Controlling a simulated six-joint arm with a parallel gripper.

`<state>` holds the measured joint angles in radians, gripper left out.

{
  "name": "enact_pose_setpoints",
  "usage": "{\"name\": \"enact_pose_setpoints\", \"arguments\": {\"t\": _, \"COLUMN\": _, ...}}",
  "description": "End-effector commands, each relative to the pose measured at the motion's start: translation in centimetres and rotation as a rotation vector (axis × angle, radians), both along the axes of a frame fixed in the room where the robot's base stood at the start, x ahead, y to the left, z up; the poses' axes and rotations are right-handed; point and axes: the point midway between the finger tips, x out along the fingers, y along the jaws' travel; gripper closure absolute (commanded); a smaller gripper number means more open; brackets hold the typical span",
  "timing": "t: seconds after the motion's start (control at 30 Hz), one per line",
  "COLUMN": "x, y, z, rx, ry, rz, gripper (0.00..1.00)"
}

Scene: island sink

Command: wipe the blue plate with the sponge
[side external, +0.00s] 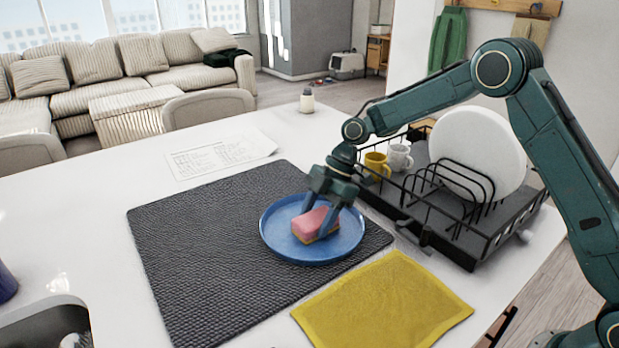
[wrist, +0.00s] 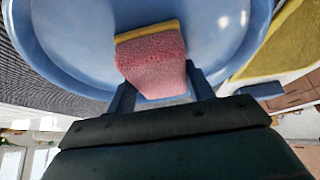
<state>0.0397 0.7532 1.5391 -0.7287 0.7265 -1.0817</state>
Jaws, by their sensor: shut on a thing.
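The blue plate (side external: 275,234) lies on the dark grey textured mat, near its right side. The sponge (side external: 316,222), pink with a yellow layer, is at the plate's middle. My gripper (side external: 326,219) is over the plate, its fingers on either side of the sponge and shut on it. In the wrist view, the sponge (wrist: 153,60) sits between my fingertips (wrist: 158,92), with the blue plate (wrist: 80,45) beneath. I cannot tell whether the sponge touches the plate.
The grey mat (side external: 190,260) lies on the white counter (side external: 90,215). A black dish rack (side external: 440,215) with a white plate (side external: 478,150), a yellow mug (side external: 377,165) and a white mug (side external: 399,157) stands right. A yellow cloth (side external: 385,300) lies in front. A sink (side external: 40,322) is at lower left.

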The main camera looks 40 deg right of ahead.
Motion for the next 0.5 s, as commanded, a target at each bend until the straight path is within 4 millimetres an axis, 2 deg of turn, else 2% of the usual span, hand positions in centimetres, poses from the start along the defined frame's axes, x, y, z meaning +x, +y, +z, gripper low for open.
{"name": "enact_pose_setpoints", "arguments": {"t": 0.3, "x": 0.1, "y": -2.9, "z": -0.1, "rx": -0.001, "ry": 0.001, "rz": -0.003, "gripper": 0.66}}
{"name": "enact_pose_setpoints", "arguments": {"t": 0.5, "x": 2.0, "y": -2.6, "z": -0.1, "rx": -0.001, "ry": 0.0, "rz": 0.0, "gripper": 0.66}}
